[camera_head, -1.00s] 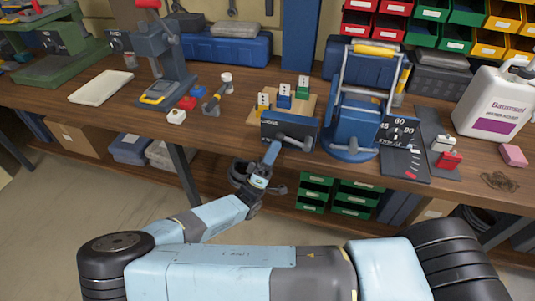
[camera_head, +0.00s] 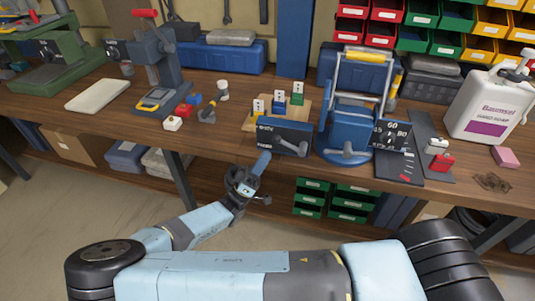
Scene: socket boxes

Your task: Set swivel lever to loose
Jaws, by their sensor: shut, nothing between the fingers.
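A dark box (camera_head: 268,131) stands at the bench's front edge with a grey lever (camera_head: 290,147) on its front face, lying nearly level and sloping slightly down to the right. Its lettering is too small to read. A blue round-based fixture (camera_head: 345,130) stands just right of it, with a second grey lever (camera_head: 348,153) low at its front. I cannot tell which of the two is the swivel lever, or read a loose mark. My gripper (camera_head: 263,158) is shut and empty, just in front of and below the box, apart from its lever.
A wooden block with numbered tags (camera_head: 279,103) sits behind the box. A dial plate (camera_head: 395,138) and a white jug (camera_head: 487,105) are to the right. A press (camera_head: 155,75) and small coloured blocks (camera_head: 183,111) are to the left. Green drawers (camera_head: 330,198) are under the bench.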

